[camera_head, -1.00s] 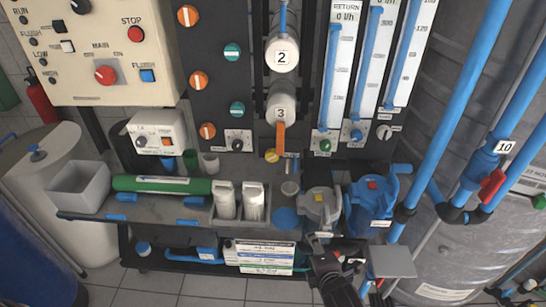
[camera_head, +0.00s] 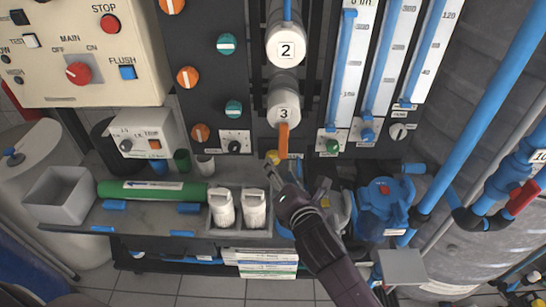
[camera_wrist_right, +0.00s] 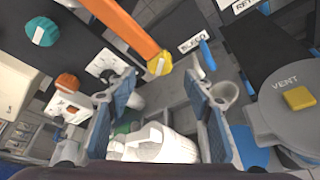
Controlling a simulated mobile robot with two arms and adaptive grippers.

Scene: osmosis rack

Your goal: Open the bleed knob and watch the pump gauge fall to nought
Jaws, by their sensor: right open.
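The yellow bleed knob (camera_head: 272,157) sits low on the dark panel, left of the orange handle's end. In the right wrist view the knob (camera_wrist_right: 160,64) shows beside a label reading BLEED (camera_wrist_right: 193,43). My right gripper (camera_head: 273,174) is just below the knob in the head view. In the right wrist view its two blue-padded fingers (camera_wrist_right: 162,78) are open, with the knob ahead of the gap between them and apart from both. I cannot pick out the pump gauge in either view. My left gripper is not in view.
An orange handle (camera_head: 283,141) hangs close to the knob. A grey pump head marked VENT (camera_wrist_right: 275,105), with a yellow knob (camera_wrist_right: 299,98), and a blue pump (camera_head: 385,203) stand to the right. White cartridges (camera_head: 222,207) and a green cylinder (camera_head: 152,190) rest on the shelf.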

